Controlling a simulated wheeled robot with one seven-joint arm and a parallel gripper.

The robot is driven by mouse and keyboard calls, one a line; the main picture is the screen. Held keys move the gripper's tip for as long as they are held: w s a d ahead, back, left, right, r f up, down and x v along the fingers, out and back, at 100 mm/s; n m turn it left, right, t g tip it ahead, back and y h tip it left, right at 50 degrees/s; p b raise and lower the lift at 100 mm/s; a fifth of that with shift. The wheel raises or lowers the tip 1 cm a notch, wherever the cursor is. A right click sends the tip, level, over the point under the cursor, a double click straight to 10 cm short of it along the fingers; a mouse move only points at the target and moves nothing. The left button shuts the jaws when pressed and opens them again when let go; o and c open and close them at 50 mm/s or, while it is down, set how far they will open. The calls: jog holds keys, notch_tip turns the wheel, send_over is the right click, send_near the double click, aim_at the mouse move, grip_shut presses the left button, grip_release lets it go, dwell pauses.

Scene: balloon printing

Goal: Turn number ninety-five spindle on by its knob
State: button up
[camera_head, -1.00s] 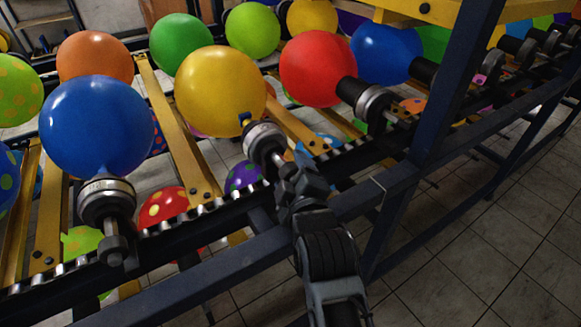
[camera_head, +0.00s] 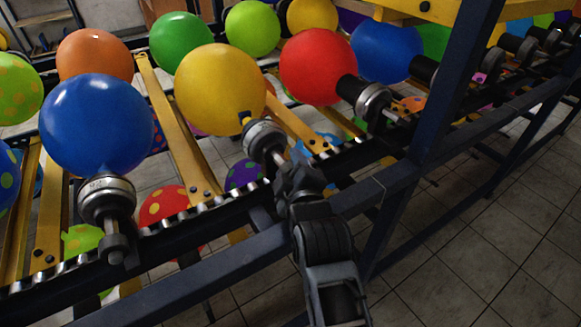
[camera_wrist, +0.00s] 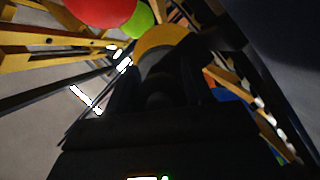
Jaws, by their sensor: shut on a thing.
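The spindle (camera_head: 264,140) below the yellow balloon (camera_head: 220,90) has a light metal ring with marks too small to read as a number. Its thin shaft runs down toward the rail. My gripper (camera_head: 291,173) is at the lower end of this shaft and is shut on the spindle's knob. The gripper covers the knob in the head view. In the wrist view, the dark knob (camera_wrist: 157,98) shows dimly between the two fingers, with the yellow balloon (camera_wrist: 163,37) beyond it.
A spindle (camera_head: 106,203) with a blue balloon stands to the left, its knob free. Another spindle (camera_head: 371,102) with a red balloon is to the right. A dark blue frame post (camera_head: 449,95) rises right of my arm. A dark blue beam (camera_head: 225,253) runs in front.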

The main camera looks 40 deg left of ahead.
jog(key=shift+c, duration=0.5)
jog(key=shift+m, duration=0.3)
jog(key=m+g, duration=0.1)
jog(key=m, duration=0.1)
jog(key=shift+s+f+m+g, duration=0.1)
jog(key=shift+f+m+g, duration=0.05)
jog(key=shift+m+g, duration=0.25)
jog(key=m+g, duration=0.2)
jog(key=m, duration=0.1)
jog(key=shift+s+a+f+b, duration=0.1)
jog(key=shift+s+f+b, duration=0.1)
jog(key=shift+b, duration=0.1)
jog(key=shift+s+m+g+y+b, duration=0.15)
jog(key=shift+m+g+y+b, duration=0.4)
jog(key=shift+m+g, duration=0.5)
jog(key=m+g+b, duration=0.1)
jog(key=m, duration=0.1)
jog(key=m+g+y, duration=0.1)
jog(key=shift+s+a+r+m+b, duration=0.1)
jog(key=shift+s+r+m+b, duration=0.1)
jog(key=shift+m+b, duration=0.2)
